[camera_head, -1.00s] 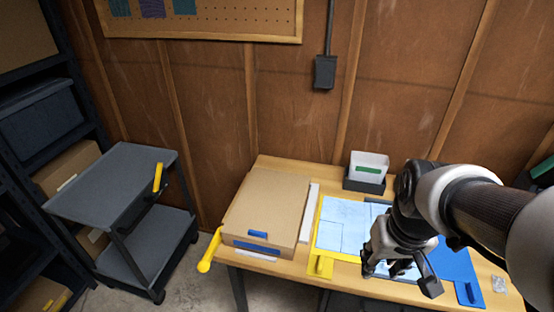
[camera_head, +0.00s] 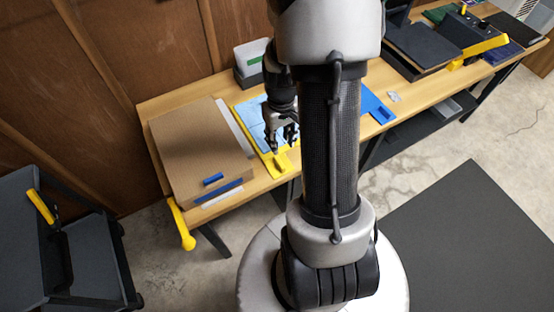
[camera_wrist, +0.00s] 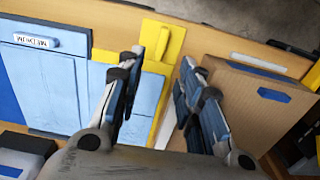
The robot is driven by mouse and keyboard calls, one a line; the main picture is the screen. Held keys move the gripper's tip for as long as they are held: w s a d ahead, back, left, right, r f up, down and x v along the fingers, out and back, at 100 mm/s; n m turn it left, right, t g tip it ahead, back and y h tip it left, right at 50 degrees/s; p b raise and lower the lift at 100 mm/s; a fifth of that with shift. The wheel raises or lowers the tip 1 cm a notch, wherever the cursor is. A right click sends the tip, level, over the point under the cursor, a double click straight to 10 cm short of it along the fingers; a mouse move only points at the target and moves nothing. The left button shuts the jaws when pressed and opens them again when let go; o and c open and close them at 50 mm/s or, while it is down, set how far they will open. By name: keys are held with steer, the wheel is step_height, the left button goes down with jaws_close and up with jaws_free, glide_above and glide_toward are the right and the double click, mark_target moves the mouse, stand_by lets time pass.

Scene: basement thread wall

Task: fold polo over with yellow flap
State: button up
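The light blue polo (camera_head: 250,117) lies flat on a folding board on the wooden table. My gripper (camera_head: 283,143) hangs close to that tab. In the wrist view my gripper (camera_wrist: 161,62) has its fingers apart with nothing between them, the tab lying beyond the fingertips. Contact cannot be told. My arm hides part of the board.
A cardboard box (camera_head: 195,150) with a blue label stands left of the board. A grey and white bin (camera_head: 252,62) is behind it. A blue flap (camera_head: 376,107) shows to the right. A dark cart (camera_head: 35,245) stands at the left, with bare floor nearby.

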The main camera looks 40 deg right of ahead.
mark_target(279, 161)
step_height(279, 161, down, 12)
steer(key=b, duration=0.3)
steer(key=shift+a+b, duration=0.1)
steer(key=shift+b, duration=0.2)
jaws_close()
stand_by(0.5)
